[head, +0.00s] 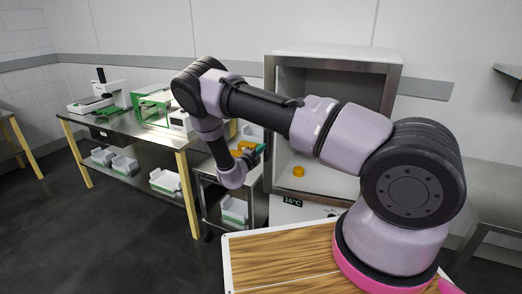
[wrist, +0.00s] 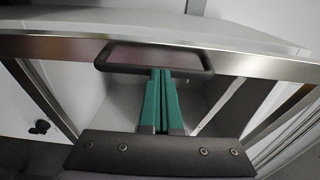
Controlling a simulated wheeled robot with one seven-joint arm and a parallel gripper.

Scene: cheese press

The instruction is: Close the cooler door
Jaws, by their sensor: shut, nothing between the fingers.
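The cooler (head: 270,130) is a white cabinet with a steel-edged front, behind my arm in the head view. Its interior is visible, and a display below reads 16°C. I cannot make out its door clearly there; my arm covers part of the front. In the wrist view a steel bar (wrist: 250,62) crosses the picture, with a dark rounded handle-like frame (wrist: 112,62) on it. My gripper (wrist: 160,74) has green fingers, shut and empty, with their tips at the dark frame; I cannot tell whether they touch it. It also shows left of the cooler in the head view (head: 262,149).
A small orange piece (head: 298,171) sits inside the cooler. A steel cart (head: 208,172) with orange items stands left of it, beside a long steel table (head: 115,128) with equipment. A wooden board (head: 275,262) lies in front. Open floor (head: 90,245) is at the left.

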